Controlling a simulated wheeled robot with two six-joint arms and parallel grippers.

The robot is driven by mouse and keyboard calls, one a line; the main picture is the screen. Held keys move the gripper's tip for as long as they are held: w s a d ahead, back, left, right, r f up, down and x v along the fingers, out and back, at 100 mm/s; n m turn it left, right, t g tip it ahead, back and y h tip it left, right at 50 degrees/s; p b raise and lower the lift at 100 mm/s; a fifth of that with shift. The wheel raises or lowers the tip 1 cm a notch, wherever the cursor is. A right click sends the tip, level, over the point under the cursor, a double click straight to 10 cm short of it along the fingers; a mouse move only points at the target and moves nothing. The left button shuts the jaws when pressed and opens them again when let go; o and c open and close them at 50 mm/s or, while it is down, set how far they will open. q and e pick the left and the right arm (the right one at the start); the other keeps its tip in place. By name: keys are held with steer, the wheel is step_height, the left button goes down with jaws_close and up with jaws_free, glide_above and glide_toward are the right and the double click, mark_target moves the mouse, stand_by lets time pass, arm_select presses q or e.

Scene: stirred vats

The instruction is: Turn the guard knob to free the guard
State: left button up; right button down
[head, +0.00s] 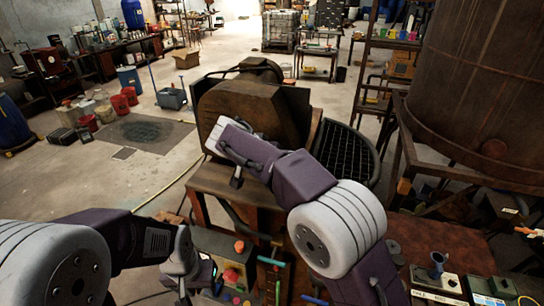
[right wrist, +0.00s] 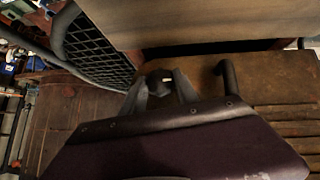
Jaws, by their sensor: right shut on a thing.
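The guard is a black mesh panel in a curved frame (head: 347,152) at the right of the rusty brown machine (head: 232,112). It also shows at the upper left in the right wrist view (right wrist: 98,45). My right gripper (right wrist: 163,84) is shut on a small dark thing at the machine's front, seemingly the guard knob. The fingers hide most of it, and how far it is turned cannot be told. In the head view my right arm covers this spot. My left gripper (head: 186,284) hangs low at the left, beside the control panel; its jaw opening is unclear.
A control panel with a red button (head: 231,276) and coloured handles stands below the machine. A large rusty vat (head: 480,95) is at the right. Buckets (head: 120,104) and a floor grate (head: 145,131) lie left. The floor between them and the machine is mostly clear.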

steer(key=shift+w+r, duration=0.15)
steer(key=shift+r, duration=0.2)
steer(key=c, duration=1.2)
jaws_free()
steer(key=shift+c, duration=0.2)
steer(key=o, duration=0.3)
steer(key=shift+a+f, duration=0.1)
steer(key=shift+f, duration=0.05)
steer(key=shift+s+a, duration=0.1)
steer(key=shift+s, duration=0.15)
steer(key=b+v, duration=0.2)
steer(key=v, duration=0.7)
steer(key=shift+b, duration=0.35)
